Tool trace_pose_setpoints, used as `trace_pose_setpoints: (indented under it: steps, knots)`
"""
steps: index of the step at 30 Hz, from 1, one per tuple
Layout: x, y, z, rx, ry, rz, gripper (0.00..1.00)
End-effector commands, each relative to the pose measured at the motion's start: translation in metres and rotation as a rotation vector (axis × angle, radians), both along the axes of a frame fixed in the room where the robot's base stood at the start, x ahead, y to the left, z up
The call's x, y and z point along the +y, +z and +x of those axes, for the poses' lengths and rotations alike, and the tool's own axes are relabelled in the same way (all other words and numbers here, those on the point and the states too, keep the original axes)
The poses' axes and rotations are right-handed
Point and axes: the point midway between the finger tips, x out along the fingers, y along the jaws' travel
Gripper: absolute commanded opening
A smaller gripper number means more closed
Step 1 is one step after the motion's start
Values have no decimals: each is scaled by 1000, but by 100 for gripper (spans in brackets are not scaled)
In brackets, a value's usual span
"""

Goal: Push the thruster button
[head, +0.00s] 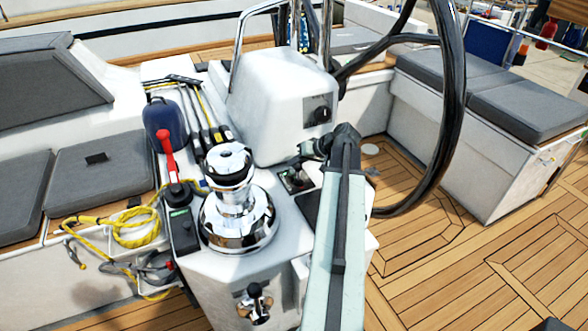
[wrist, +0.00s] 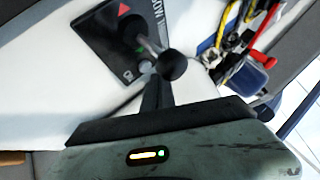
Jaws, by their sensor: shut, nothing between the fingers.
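The thruster panel (wrist: 115,45) is a black plate with a red triangle, a green mark and partly visible lettering. A joystick with a round black knob (wrist: 173,65) stands out from it. A small round grey button (wrist: 147,67) sits at the panel's lower edge in the wrist view, beside a white symbol. In the head view the panel (head: 293,181) lies on the white console, right of the chrome winch. My gripper (head: 311,149) is shut and empty above and beside the panel. Its dark fingers (wrist: 152,82) point at the button; I cannot tell whether they touch it.
The chrome winch (head: 238,205) and a red-handled lever (head: 168,155) stand left of the panel. The large black wheel (head: 451,110) is to the right. Teak floor (head: 480,250) is open at right.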

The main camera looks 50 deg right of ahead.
Motion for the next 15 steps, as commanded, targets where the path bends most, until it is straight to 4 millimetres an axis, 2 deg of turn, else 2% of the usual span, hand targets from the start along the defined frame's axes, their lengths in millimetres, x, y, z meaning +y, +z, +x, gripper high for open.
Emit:
trace_pose_setpoints:
  steps: [5,15]
  knots:
    - [0,12,0,0,0,0,0]
    - [0,53,0,0,0,0,0]
